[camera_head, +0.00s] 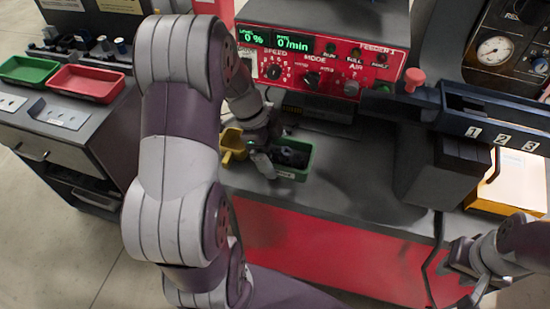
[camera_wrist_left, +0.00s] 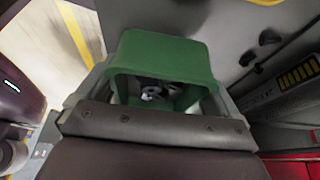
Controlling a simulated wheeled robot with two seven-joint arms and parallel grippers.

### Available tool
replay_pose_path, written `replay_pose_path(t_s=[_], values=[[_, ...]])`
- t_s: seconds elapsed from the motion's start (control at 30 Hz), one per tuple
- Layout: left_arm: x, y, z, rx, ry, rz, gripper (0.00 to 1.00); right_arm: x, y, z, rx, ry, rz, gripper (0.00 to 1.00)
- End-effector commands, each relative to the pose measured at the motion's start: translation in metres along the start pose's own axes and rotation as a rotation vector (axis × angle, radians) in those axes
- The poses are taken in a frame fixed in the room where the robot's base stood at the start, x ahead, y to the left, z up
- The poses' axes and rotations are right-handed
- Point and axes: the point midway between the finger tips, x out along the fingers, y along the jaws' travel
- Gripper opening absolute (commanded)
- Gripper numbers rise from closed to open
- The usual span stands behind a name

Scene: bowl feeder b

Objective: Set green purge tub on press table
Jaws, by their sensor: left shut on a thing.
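The green tub (camera_head: 303,172) holds dark small parts and is at the grey bench top, below the red control panel. I cannot tell whether it touches the surface. My left gripper (camera_head: 262,158) is at the tub's left side, shut on its wall. In the left wrist view the green tub (camera_wrist_left: 165,50) fills the space beyond the gripper bar, with small metallic parts inside. The left fingertips are mostly hidden. My right gripper (camera_head: 470,262) is at the lower right, away from the tub, its jaws unclear.
A yellow scoop-like container (camera_head: 232,144) stands just left of the tub. The red control panel (camera_head: 325,62) rises behind. A dark numbered rack (camera_head: 495,120) stands right. A green tray (camera_head: 28,70) and red tray (camera_head: 87,83) sit on the left cart. Bench right of the tub is clear.

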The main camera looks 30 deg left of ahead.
Motion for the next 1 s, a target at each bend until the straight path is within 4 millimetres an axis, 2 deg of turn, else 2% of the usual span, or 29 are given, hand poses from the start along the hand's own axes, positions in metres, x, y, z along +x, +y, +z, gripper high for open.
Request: replay_pose_path(t_s=[0.13,0.5,0.53,0.73,0.83,0.87,1.0], values=[[0.025,0.001,0.01,-0.003,0.0,0.003,0.54,0.002,0.0,0.0,0.0,0.0,0.0,0.38],[0.03,0.001,0.012,-0.001,0.0,0.001,0.54,0.008,0.0,0.001,0.0,0.0,0.0,0.38],[0.029,0.001,0.011,-0.001,0.0,0.001,1.0,0.007,0.0,0.001,0.0,0.0,0.0,0.38],[0.028,0.001,0.011,-0.002,0.0,0.001,1.0,0.005,0.0,0.001,0.0,0.0,0.0,0.38],[0.021,0.001,0.009,-0.001,0.0,0.0,1.0,-0.001,0.0,0.0,0.0,0.0,0.0,0.38],[0.017,0.0,0.01,-0.001,-0.001,-0.003,1.0,0.0,0.0,0.0,0.0,0.0,0.0,0.38],[-0.018,0.0,0.01,-0.002,-0.001,-0.005,1.0,-0.002,0.0,0.0,0.0,0.0,0.0,0.38]])
